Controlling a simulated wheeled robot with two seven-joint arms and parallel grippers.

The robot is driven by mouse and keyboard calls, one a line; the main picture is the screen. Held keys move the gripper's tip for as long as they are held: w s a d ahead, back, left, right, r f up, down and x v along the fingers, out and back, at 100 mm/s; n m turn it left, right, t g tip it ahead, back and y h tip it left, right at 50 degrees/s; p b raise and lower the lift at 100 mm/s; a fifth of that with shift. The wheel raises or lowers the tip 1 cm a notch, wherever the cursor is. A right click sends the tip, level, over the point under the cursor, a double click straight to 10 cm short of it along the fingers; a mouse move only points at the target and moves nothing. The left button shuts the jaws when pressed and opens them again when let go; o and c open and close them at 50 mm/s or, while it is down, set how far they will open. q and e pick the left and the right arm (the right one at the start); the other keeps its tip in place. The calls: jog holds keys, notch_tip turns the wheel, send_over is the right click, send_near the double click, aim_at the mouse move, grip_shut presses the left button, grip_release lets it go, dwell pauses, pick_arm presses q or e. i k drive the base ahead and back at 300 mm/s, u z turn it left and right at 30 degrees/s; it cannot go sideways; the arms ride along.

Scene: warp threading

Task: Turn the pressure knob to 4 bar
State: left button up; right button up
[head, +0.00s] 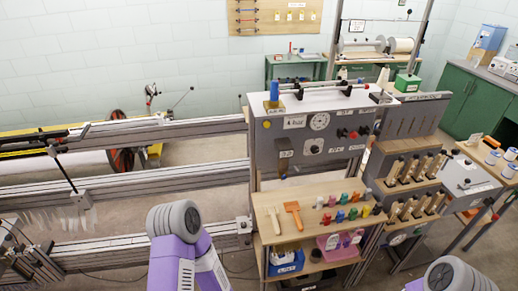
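A grey machine cabinet (270,150) stands at the centre right. Its front has a round white dial gauge (319,121) and, below it, a small dark round knob (313,146) on a pale plate. Red and black small knobs (346,133) sit to the right of the dial. The labels and the dial reading are too small to read, so I cannot tell which knob is the pressure knob or how it is set. Only purple and grey links of my arms show at the bottom edge. Neither gripper is in view.
A wooden shelf (283,243) below the cabinet holds two tools and several coloured pieces. Metal rails (150,187) run along the left. Racks of wooden-handled parts (395,172) stand to the right. The space directly before the cabinet's front looks clear.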

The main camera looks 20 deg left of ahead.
aim_at(315, 149)
jog(key=u, duration=0.75)
jog(key=i, duration=0.45)
